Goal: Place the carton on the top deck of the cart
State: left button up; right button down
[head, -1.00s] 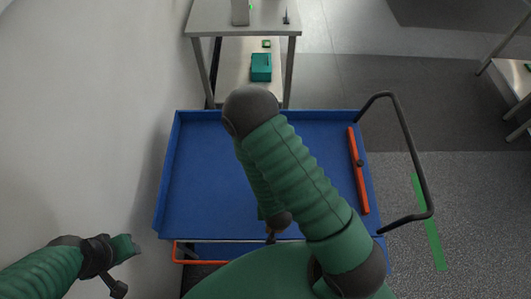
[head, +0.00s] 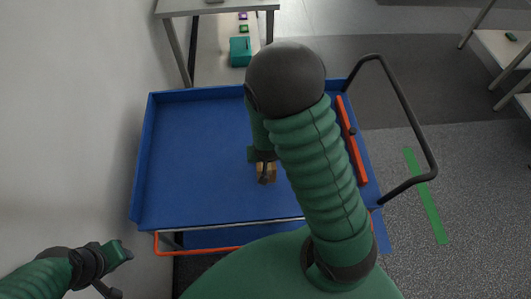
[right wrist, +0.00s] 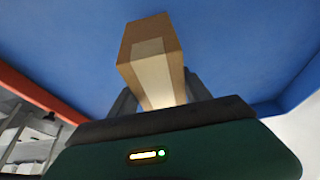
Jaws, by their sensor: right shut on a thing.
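The carton (right wrist: 149,42) is a small brown box with a pale strip, held between the fingers of my right gripper (right wrist: 153,95) in the right wrist view. In the head view the carton (head: 266,173) shows small below my right gripper (head: 264,160), over the blue top deck (head: 200,160) of the cart. I cannot tell whether the carton touches the deck. The blue deck fills the background of the wrist view. My left gripper (head: 118,272) is at the lower left, outside the cart; its finger gap is not clear.
The deck has raised edges and is otherwise bare. An orange bar (head: 352,140) and a black handle (head: 405,115) are at its right. A table (head: 215,6) with a teal box (head: 240,51) on its lower shelf stands behind. A white wall (head: 70,110) is close on the left.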

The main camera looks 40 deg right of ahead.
jog(key=w+d, duration=0.2)
jog(key=w, duration=0.1)
jog(key=shift+w+d+f, duration=0.25)
jog(key=shift+w+d, duration=0.1)
jog(key=shift+d, duration=0.05)
jog(key=shift+w+d+f, duration=0.1)
jog(key=shift+d+f, duration=0.1)
jog(key=shift+f, duration=0.05)
notch_tip(320, 180, down, 3)
jog(key=shift+f, duration=0.1)
jog(key=c, duration=0.6)
grip_release()
jog(key=shift+a, duration=0.15)
jog(key=shift+o, duration=0.6)
